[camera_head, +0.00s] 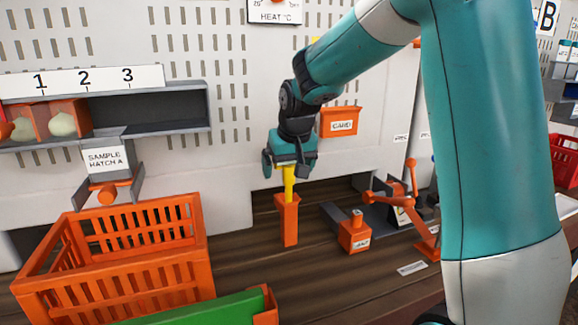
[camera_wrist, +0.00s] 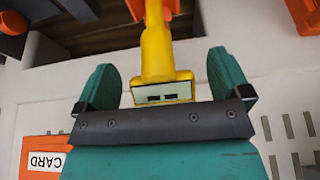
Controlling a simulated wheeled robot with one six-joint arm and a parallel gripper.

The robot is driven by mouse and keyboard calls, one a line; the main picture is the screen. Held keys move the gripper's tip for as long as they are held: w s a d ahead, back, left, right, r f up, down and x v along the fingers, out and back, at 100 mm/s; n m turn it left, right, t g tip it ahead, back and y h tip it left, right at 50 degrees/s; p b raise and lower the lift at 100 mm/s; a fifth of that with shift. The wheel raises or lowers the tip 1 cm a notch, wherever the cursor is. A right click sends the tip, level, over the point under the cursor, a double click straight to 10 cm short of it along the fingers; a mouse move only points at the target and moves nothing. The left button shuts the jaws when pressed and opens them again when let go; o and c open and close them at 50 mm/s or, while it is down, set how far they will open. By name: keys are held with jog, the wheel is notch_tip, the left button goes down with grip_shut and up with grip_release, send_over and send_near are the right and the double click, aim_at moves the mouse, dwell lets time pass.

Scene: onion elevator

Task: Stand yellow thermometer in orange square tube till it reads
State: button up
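The yellow thermometer (camera_head: 289,183) stands upright with its lower end inside the orange square tube (camera_head: 288,222) on the wooden counter. In the wrist view the thermometer (camera_wrist: 157,50) shows a pale display with two dark dashes. The tube's orange rim (camera_wrist: 134,9) is partly seen at the top of that view. My gripper (camera_head: 291,165) is directly above the tube, around the thermometer's head. In the wrist view my gripper's teal fingers (camera_wrist: 162,75) are apart, with a visible gap on each side of the thermometer. The thermometer's lower end is hidden in the tube.
An orange crate (camera_head: 190,258) stands at the left front, with a green panel (camera_head: 205,308) beside it. A small orange box (camera_head: 354,236) and an orange lever device (camera_head: 422,232) stand right of the tube. An orange CARD holder (camera_head: 340,121) is on the wall behind.

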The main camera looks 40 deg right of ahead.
jog(key=b+v, duration=0.2)
jog(key=v, duration=1.5)
jog(key=s+a+f+n+g+y, duration=0.1)
jog(key=s+a+f+n+y, duration=0.2)
jog(key=a+f, duration=0.35)
jog(key=s+a+f+n+g, duration=0.1)
jog(key=s+a+f+n, duration=0.2)
jog(key=s+a+f, duration=0.4)
jog(key=s+a+f+n+g+y, duration=0.2)
jog(key=s+a+f+n, duration=0.2)
jog(key=s+a, duration=0.4)
jog(key=s+f, duration=0.1)
jog(key=s, duration=0.2)
jog(key=shift+s+a, duration=0.15)
jog(key=shift+a, duration=0.15)
